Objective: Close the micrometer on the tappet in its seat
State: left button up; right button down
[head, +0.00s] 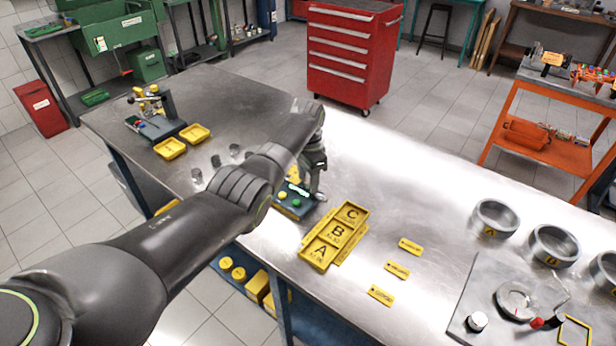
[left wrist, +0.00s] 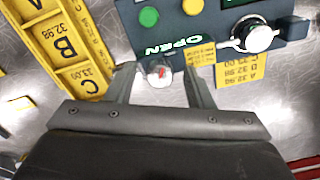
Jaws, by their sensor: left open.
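The micrometer (head: 292,203) is a dark blue-grey device near the bench's front edge, partly hidden by my left gripper in the head view. In the left wrist view its body (left wrist: 207,22) carries a green and a yellow button and a lit display (left wrist: 175,47) reading OPEN. A round metal cylinder (left wrist: 255,37), which looks like the tappet in its seat, sits on the right part of the device. My left gripper (left wrist: 158,88) is open, its fingers either side of a small silver knob (left wrist: 158,72) with a red mark. I cannot tell whether they touch it.
A yellow tray marked A, B, C (head: 337,236) lies right of the micrometer. Yellow tags (head: 397,270) and metal rings (head: 495,217) are further right. Several small metal cylinders (head: 215,161) and yellow trays (head: 171,148) stand left. The bench's back middle is clear.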

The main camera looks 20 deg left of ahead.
pick_arm(q)
jog(key=shift+c, duration=0.3)
pick_arm(e)
jog(key=shift+w, duration=0.1)
pick_arm(q)
jog(key=c, duration=0.9)
jog(key=shift+c, duration=0.2)
pick_arm(e)
jog(key=shift+w, duration=0.2)
